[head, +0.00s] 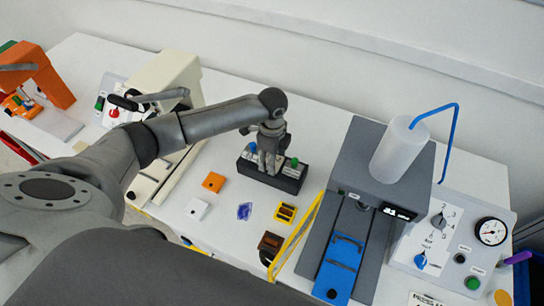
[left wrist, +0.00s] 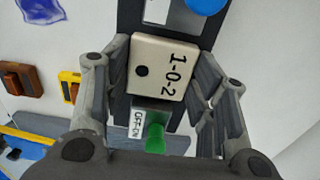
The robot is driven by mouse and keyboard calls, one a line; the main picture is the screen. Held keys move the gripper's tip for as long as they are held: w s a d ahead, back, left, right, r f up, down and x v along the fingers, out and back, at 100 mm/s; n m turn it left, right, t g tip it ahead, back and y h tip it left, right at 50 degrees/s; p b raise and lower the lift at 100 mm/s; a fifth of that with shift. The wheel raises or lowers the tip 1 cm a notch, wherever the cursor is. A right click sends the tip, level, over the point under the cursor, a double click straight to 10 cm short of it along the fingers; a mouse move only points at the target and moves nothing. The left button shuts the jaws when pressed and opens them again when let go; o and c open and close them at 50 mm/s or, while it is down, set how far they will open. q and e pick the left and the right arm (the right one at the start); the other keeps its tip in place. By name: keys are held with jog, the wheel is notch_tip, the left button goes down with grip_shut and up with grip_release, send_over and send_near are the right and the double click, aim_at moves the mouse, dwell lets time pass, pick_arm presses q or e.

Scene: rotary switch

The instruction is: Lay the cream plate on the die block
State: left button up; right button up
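The cream plate (left wrist: 162,68) is marked 1-0-2 and has a dark round hole. In the left wrist view it lies face-on between the fingers of my left gripper (left wrist: 163,85), over the middle of a dark block. The finger pads are close along both of its side edges; whether they press on it is unclear. In the head view my left gripper (head: 268,160) points down at the dark block (head: 285,181), and the plate is hidden there. I cannot tell whether this block is the die block. My right gripper is not in view.
The dark block carries a green switch (left wrist: 155,138) beside an OFF-ON label, and a blue knob (left wrist: 204,4). An orange plate (head: 213,182), a white plate (head: 197,208) and a yellow part (head: 286,212) lie in front. A grey machine (head: 372,170) stands right, a cream press (head: 172,75) left.

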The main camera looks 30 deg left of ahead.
pick_arm(q)
jog(key=o, duration=0.3)
jog(key=shift+o, duration=0.2)
jog(key=shift+r, duration=0.1)
notch_tip(320, 180, up, 12)
jog(key=p, duration=1)
